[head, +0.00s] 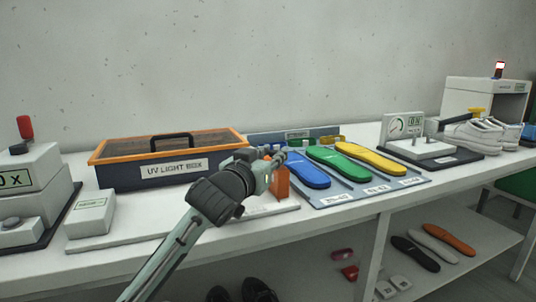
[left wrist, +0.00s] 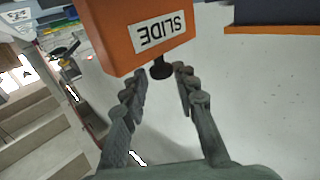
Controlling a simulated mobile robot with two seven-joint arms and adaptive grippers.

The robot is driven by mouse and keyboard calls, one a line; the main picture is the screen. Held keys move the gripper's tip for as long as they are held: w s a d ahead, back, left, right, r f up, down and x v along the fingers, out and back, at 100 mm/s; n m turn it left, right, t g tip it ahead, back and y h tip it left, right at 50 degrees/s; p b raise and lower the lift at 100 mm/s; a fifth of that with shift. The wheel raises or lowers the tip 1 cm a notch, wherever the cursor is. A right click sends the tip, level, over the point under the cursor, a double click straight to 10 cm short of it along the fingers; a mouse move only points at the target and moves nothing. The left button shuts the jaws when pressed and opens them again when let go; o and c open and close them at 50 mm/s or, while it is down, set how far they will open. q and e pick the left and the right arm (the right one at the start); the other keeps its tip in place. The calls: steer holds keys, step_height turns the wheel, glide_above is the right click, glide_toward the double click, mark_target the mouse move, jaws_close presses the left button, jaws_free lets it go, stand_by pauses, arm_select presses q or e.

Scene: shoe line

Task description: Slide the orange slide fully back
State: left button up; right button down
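The orange slide (left wrist: 115,52) is a block with a white SLIDE label, upside down at the top of the left wrist view. In the head view the orange slide (head: 283,186) is partly hidden behind my left gripper (head: 272,157). A dark knob (left wrist: 160,69) sticks out from the slide's face. My left gripper (left wrist: 160,76) is open, its two fingertips spread on either side of the knob. I cannot tell whether they touch it. My right gripper is in neither view.
The UV light box (head: 130,176) stands behind and left of the slide. Blue, green and yellow insoles (head: 375,161) lie on a board to the right. A small white box (head: 92,216) sits at left. The table's front edge runs close below my arm.

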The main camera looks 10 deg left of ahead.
arm_select(q)
steer(key=shift+o, duration=1.1)
steer(key=shift+d, duration=0.1)
steer(key=shift+s, duration=0.1)
steer(key=s+a, duration=0.2)
steer(key=s, duration=0.9)
steer(key=shift+s+a, duration=0.2)
steer(key=shift+s, duration=0.1)
steer(key=shift+f, duration=0.1)
